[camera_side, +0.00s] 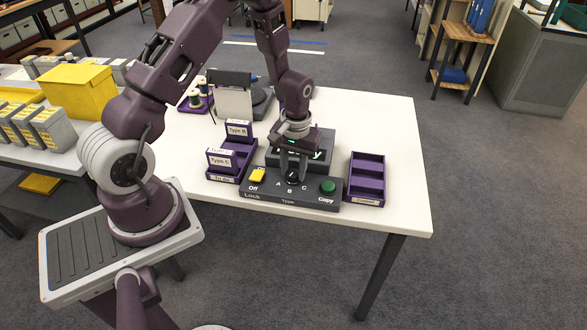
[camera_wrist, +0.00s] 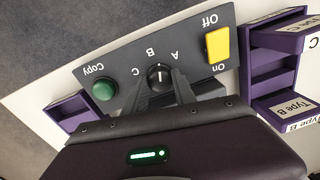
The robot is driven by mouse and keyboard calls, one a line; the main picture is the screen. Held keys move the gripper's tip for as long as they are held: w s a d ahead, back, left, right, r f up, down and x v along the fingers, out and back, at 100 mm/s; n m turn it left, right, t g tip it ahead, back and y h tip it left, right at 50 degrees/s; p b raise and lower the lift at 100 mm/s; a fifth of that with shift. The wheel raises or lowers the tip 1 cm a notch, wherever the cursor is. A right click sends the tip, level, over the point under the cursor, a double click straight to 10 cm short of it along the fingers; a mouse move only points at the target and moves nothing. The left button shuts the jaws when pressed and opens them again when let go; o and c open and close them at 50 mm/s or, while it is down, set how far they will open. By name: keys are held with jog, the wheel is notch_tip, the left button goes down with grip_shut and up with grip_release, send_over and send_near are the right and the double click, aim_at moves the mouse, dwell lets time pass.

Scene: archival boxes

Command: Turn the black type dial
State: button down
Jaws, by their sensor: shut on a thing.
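The black type dial (camera_wrist: 159,73) sits on a dark grey control panel (camera_wrist: 125,62), near the letters A, B and C. A thin white mark shows on its top; I cannot tell exactly which letter it lines up with. My gripper (camera_wrist: 160,84) is over the panel with its two grey fingers on either side of the dial, shut on it. In the side view my gripper (camera_side: 292,176) points down at the panel, and its fingers partly hide the dial. The dial is still on the panel.
A yellow Off/On lock switch (camera_wrist: 217,44) and a round green Copy button (camera_wrist: 103,89) flank the dial. Purple trays stand beside the panel: a labelled one (camera_side: 223,178) at left and an empty-looking one (camera_side: 367,186) at right. The white table's (camera_side: 400,215) front right corner is clear.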

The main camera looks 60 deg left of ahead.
aim_at(294, 173)
jog(key=m, duration=0.4)
jog(key=shift+m, duration=2.2)
jog(key=c, duration=1.3)
grip_release()
notch_tip(294, 173, up, 7)
jog(key=shift+d+r, duration=0.1)
jog(key=shift+d, duration=0.05)
